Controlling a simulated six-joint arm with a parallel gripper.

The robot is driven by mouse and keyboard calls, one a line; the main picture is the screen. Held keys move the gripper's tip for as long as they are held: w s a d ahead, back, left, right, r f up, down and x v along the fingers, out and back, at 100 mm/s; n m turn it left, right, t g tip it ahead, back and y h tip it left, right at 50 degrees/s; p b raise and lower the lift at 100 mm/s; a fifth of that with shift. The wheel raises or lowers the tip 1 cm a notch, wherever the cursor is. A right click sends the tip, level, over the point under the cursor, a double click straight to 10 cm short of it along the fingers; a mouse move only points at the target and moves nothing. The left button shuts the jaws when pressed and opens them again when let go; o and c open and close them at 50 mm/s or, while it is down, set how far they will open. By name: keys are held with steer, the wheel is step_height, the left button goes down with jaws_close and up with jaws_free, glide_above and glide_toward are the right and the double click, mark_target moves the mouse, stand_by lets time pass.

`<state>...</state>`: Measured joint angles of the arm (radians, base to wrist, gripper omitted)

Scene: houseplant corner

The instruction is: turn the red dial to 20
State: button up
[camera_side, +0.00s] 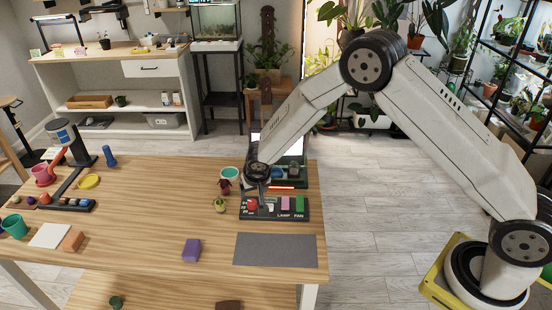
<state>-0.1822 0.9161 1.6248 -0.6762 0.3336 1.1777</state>
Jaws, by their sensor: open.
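The red dial (252,205) sits on the left part of a dark control panel (274,215) on the wooden table. The panel also bears a pink switch and a green switch, labelled LAMP and FAN. My gripper (262,203) points down just above the panel, close to the right of the dial. It is open and looks empty. The gap between its fingers and the dial is too small to judge. The dial's number marks are too small to read.
Behind the panel stand a dark tray with several round items and a bright screen. A teal bowl (231,173), a dark red figure (224,187) and a small green object (220,205) stand left of the panel. A grey mat (275,250) and a purple block (191,250) lie in front.

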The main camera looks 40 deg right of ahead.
mark_target(252, 202)
steer(key=shift+f, duration=0.1)
steer(key=shift+x, duration=3.8)
jaws_close()
